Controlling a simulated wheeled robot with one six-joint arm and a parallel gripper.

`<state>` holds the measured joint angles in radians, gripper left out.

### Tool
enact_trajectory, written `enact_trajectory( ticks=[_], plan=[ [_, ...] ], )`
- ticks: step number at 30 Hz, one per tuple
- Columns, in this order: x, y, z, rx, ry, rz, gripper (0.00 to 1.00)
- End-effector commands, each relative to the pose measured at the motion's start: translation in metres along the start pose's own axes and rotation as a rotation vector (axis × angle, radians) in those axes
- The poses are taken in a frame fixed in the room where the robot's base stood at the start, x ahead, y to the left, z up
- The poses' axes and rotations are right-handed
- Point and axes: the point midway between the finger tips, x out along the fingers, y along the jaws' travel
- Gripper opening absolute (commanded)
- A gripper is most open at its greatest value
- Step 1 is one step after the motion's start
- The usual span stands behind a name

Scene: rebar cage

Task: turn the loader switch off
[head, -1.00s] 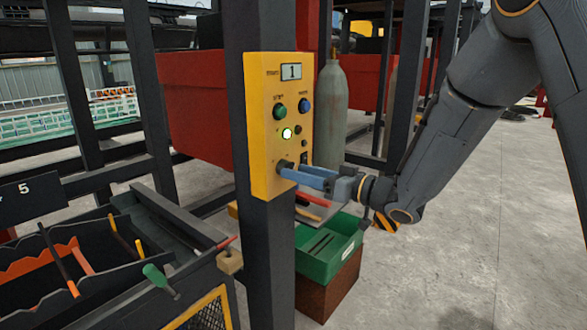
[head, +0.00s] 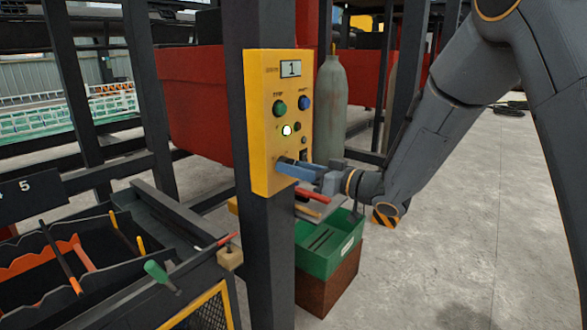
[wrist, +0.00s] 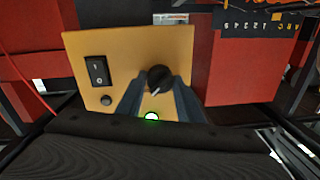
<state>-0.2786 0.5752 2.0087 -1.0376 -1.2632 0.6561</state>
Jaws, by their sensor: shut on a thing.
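A yellow control box (head: 264,125) is fixed to a dark post. A black rotary knob (wrist: 158,73) with a pale pointer mark is on its face, low on the box in the head view. My gripper (head: 286,166) is at this knob, and in the wrist view its two blue-grey fingers (wrist: 158,87) are shut on the knob's sides. A black rocker switch (wrist: 97,72) is beside the knob, clear of the fingers. A lit green-white lamp (head: 287,130) glows above the knob in the head view. No readable label shows which control is the loader switch.
The box also has a green button (head: 279,108), a blue button (head: 305,103) and a display (head: 291,69) reading 1. A green bin (head: 322,262) stands below my gripper. A grey gas cylinder (head: 332,110) is behind the box. Open floor lies right.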

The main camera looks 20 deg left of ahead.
Motion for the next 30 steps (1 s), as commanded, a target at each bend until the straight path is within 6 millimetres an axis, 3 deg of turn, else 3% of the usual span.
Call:
enact_trajectory(
  ticks=[11,30],
  plan=[
    [0.0001,0.0010,0.0010,-0.189,-0.011,0.003,0.11],
    [0.0003,0.0002,0.0009,-0.791,-0.048,0.009,0.11]
  ],
)
